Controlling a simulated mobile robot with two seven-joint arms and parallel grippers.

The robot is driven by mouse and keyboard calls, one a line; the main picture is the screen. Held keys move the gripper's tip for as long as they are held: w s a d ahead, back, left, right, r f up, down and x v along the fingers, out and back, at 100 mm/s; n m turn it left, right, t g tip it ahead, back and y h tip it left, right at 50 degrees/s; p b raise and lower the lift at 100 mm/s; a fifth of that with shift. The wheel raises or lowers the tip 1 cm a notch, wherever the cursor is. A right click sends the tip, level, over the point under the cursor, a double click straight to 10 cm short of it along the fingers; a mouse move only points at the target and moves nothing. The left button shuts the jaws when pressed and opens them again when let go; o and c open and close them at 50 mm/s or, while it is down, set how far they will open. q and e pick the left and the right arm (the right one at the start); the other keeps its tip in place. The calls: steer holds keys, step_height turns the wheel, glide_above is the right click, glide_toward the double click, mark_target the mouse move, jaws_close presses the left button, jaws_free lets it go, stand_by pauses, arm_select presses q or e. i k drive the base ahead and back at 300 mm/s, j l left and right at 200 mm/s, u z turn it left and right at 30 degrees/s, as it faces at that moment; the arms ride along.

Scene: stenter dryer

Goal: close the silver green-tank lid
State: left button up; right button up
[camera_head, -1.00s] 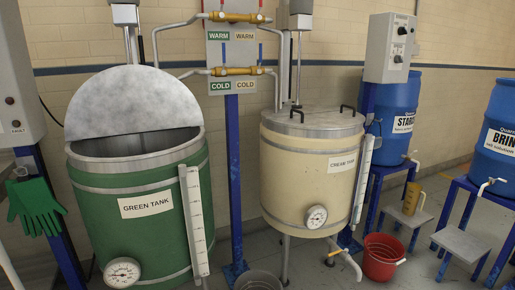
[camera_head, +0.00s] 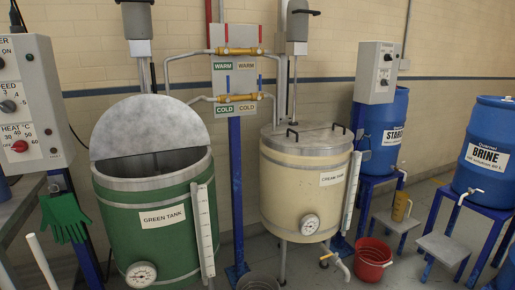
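The green tank (camera_head: 151,240) stands left of centre, a green drum with silver bands and a white "GREEN TANK" label. Its silver lid (camera_head: 150,124) is a half disc raised upright at the back of the rim. The tank's front half is open, and its dark inside shows below the lid. Neither of my grippers is in view.
The cream tank (camera_head: 296,195) stands to the right with its lid down. A pipe panel (camera_head: 235,70) on a blue post is between the tanks. A control box (camera_head: 22,105) and green gloves (camera_head: 65,218) are at left. A red bucket (camera_head: 372,262) is on the floor.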

mark_target(136, 124)
steer(key=i+l, duration=0.8)
steer(key=i+u, duration=0.1)
steer(key=u, duration=0.25)
steer(key=l+u, duration=0.15)
steer(key=u, duration=0.25)
steer(key=i+l+u, duration=0.1)
steer(key=u, duration=0.25)
